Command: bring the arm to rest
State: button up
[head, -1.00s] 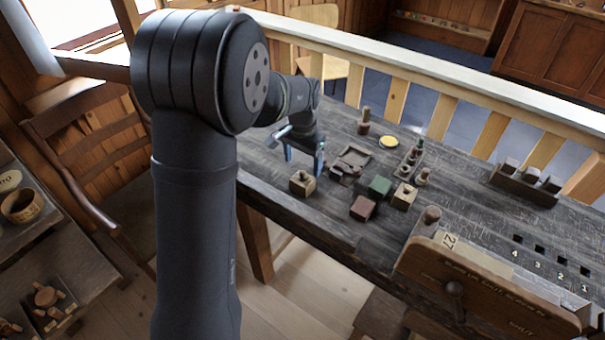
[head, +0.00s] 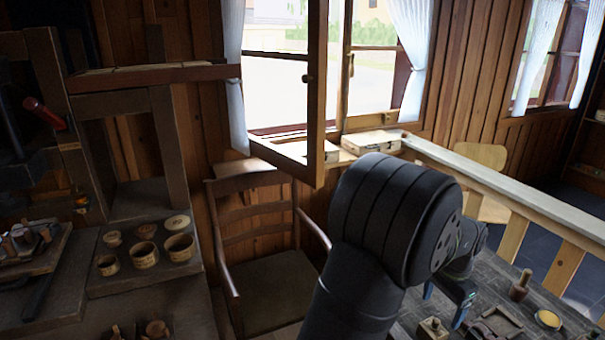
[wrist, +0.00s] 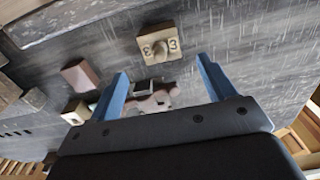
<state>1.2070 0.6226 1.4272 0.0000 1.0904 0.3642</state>
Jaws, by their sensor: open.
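My gripper (head: 445,305) is at the lower right of the head view, over the dark workbench (head: 492,268). Its two blue fingers stand apart. In the wrist view my gripper (wrist: 162,70) is open with nothing clasped. A pale wooden block with a round knob and numbers (wrist: 148,50) lies beyond the fingertips. Reddish-brown pieces (wrist: 152,101) show between the fingers, apparently below them on the bench. My arm rises at the lower middle of the head view and hides part of the bench.
A dark red block (wrist: 80,76) lies left of the fingers. A turned peg (head: 520,288) and a yellow disc (head: 548,319) are on the bench. A wooden chair (head: 262,282) stands left of my arm. Round wooden boxes (head: 145,256) sit on a shelf further left. A pale railing (head: 520,196) runs behind the bench.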

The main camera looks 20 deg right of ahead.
aim_at(437, 320)
notch_tip(437, 320, down, 9)
jog(key=shift+r, duration=1.7)
